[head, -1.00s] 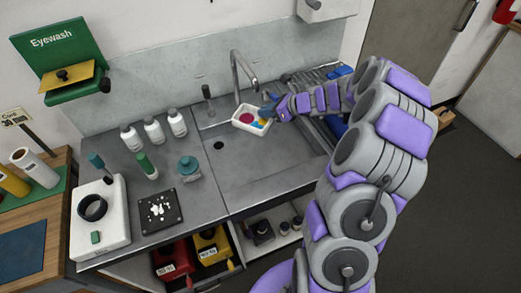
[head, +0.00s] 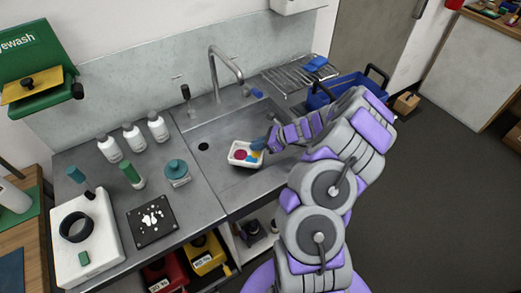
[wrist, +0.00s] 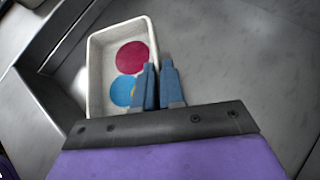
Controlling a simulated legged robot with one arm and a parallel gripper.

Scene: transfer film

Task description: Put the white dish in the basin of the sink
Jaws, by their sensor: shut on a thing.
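The white dish (head: 233,160) is a small rectangular tray with magenta, blue and yellow round patches inside. My gripper (head: 263,146) is shut on its right wall. In the wrist view my gripper's blue fingers (wrist: 158,85) are close together over the right wall of the white dish (wrist: 93,70). The sink (head: 208,187) is a grey metal basin with a dark drain hole at its left. The dish appears over the basin's front part in the head view. I cannot tell whether it touches the basin floor.
The faucet (head: 221,66) stands behind the basin. White bottles (head: 133,138), a teal-lidded jar (head: 177,172) and a black plate with white bits (head: 153,222) stand on the counter at left. A wire rack (head: 290,76) and blue crate (head: 350,90) are at the back right.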

